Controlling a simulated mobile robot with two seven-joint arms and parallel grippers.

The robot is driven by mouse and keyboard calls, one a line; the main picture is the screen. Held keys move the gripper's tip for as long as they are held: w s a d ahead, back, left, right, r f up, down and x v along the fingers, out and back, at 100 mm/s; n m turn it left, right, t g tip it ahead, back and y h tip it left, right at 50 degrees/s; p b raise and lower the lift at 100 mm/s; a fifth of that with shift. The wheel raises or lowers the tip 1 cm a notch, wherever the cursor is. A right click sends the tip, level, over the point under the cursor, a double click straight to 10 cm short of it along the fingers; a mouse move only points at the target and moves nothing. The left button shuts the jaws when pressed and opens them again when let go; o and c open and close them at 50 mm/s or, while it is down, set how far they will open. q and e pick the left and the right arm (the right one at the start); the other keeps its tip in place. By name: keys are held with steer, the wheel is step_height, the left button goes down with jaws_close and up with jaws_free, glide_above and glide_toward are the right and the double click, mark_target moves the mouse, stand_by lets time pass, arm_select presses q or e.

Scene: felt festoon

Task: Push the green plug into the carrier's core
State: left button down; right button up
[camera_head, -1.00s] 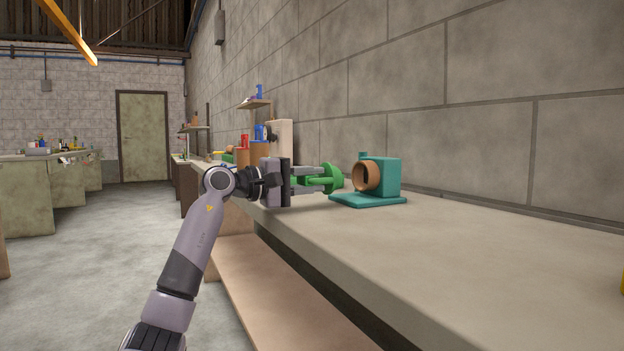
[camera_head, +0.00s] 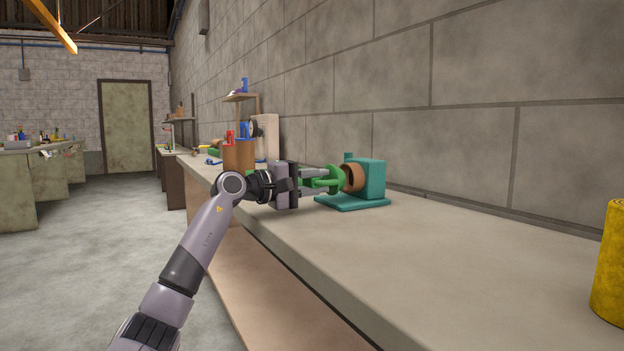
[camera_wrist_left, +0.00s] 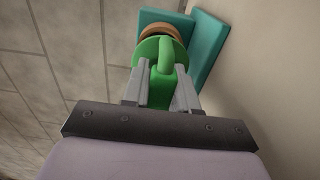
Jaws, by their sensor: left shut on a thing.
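The green plug (camera_head: 335,180) is held in my left gripper (camera_head: 318,182), which is shut on its handle. The carrier is a teal block on a flat base (camera_head: 372,181), standing on the bench. Its brown round core (camera_head: 355,179) faces the plug. In the left wrist view the plug's green disc (camera_wrist_left: 150,52) lies right in front of the core (camera_wrist_left: 163,31), and the teal carrier (camera_wrist_left: 208,45) is behind. The disc hides most of the core's opening, so I cannot tell whether the plug's nose is inside it. My right gripper is not in view.
The bench top (camera_head: 450,245) is clear in front of the carrier. A yellow roll (camera_head: 611,265) stands at the far right. A brown container (camera_head: 238,156) and small items stand behind my gripper. The block wall (camera_head: 470,110) runs along the bench's back.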

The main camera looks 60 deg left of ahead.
mark_target(332, 179)
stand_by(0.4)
arm_select(q)
steer(key=shift+b, duration=0.3)
steer(key=shift+b, duration=0.35)
stand_by(0.7)
stand_by(0.5)
steer(key=shift+w, duration=0.15)
steer(key=shift+w+d+p, duration=0.2)
steer(key=shift+w+p, duration=1.6)
steer(key=shift+p, duration=0.2)
